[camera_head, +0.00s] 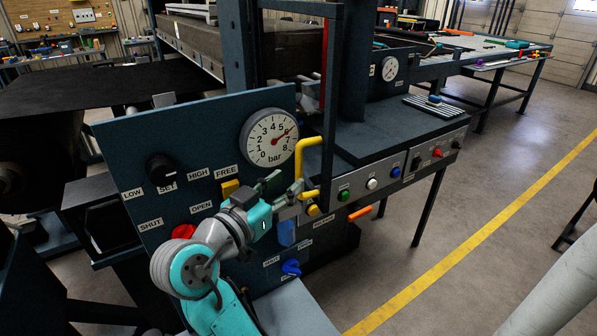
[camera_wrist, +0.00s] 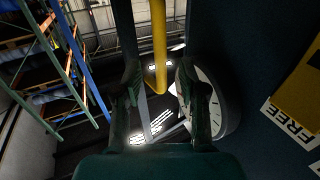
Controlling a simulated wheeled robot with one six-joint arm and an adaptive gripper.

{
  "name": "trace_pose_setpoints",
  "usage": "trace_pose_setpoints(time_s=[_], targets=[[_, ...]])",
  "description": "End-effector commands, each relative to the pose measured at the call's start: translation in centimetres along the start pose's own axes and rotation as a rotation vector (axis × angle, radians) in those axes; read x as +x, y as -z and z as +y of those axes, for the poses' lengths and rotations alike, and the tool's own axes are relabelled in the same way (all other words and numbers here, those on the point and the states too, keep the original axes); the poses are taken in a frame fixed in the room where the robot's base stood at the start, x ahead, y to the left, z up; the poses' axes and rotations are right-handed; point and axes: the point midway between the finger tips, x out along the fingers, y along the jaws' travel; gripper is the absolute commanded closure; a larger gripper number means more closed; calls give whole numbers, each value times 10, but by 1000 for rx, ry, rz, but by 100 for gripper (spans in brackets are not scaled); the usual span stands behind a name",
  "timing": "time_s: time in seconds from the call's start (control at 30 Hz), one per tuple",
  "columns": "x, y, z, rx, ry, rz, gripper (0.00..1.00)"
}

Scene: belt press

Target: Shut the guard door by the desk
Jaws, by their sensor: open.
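The yellow handle (camera_head: 301,160) is a bent bar on the dark frame of the guard door (camera_head: 331,90), next to the gauge panel and the desk (camera_head: 385,165). The door's frame stands upright; how far it is swung open I cannot tell. My gripper (camera_head: 284,183) is open near the lower part of the handle, in front of the gauge panel. In the wrist view the handle (camera_wrist: 158,45) comes down between my two spread fingers (camera_wrist: 158,78), apart from both as far as I can see.
The panel carries a round pressure gauge (camera_head: 269,137), a black knob (camera_head: 160,168), a yellow switch (camera_head: 230,188) and a red button (camera_head: 184,231) close to my arm. Open floor with a yellow line (camera_head: 470,250) lies right.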

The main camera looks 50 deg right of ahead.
Motion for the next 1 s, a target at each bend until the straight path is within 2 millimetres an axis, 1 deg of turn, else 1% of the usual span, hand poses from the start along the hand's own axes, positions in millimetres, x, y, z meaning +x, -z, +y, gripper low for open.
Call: trace_pose_setpoints(time_s=[0.03, 0.1, 0.3, 0.5, 0.77, 0.8, 0.87, 0.9, 0.93, 1.0], targets=[[10, 0, 1, 0, -4, 0, 59], [21, 0, 1, 0, -4, 0, 59], [45, 0, 0, -1, -2, 0, 59], [54, 0, 0, -1, 1, 1, 59], [54, 0, 0, -1, 2, 1, 59], [54, 0, 0, -1, 2, 1, 69], [54, 0, 0, -1, 2, 1, 84], [54, 0, 0, -1, 2, 1, 94], [54, 0, 0, -1, 2, 1, 100], [54, 0, 0, -1, 2, 1, 100]])
